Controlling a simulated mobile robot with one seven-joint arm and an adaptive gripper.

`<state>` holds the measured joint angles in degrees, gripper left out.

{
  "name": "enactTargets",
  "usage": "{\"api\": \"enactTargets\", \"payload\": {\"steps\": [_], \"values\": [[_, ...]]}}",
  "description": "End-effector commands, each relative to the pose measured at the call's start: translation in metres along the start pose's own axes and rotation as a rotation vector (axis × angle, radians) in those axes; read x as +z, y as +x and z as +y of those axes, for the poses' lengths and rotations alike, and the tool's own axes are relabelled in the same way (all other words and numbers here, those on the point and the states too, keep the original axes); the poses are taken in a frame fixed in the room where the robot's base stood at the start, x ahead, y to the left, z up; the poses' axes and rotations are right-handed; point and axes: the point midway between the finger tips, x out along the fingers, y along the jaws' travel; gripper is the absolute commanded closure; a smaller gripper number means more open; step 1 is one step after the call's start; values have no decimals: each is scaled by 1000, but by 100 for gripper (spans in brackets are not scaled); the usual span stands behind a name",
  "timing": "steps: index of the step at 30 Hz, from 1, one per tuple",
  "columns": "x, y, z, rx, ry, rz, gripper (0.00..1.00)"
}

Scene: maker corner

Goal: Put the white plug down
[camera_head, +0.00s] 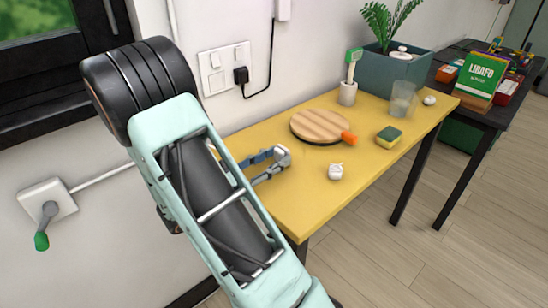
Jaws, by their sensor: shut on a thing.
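My gripper (284,157) shows just to the right of my mint-green arm link, with its blue-grey fingers over the left part of the yellow table (300,205). The fingers close toward each other at their right end. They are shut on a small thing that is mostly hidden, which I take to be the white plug. Its shape and pins cannot be made out. My arm link hides the back of the gripper and wrist. I cannot tell how high the fingertips are above the table.
A small white object (335,171) stands right of my gripper. Behind it are a round wooden board (320,125), a sponge (389,136), a brush in a holder (348,93), a clear cup (402,100) and a planter (425,70). The table's front middle has bare room.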

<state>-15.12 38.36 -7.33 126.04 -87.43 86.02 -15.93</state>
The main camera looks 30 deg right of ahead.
Motion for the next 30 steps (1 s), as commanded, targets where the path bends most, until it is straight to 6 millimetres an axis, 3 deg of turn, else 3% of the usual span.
{"api": "enactTargets", "payload": {"steps": [4,5,9,17,22,30], "values": [[-2,0,0,0,0,0,100],[-2,0,0,0,0,0,67],[-2,0,0,0,0,0,52],[-1,0,0,0,0,0,52],[14,0,0,-1,1,0,52],[12,-59,2,6,-2,0,52]]}}
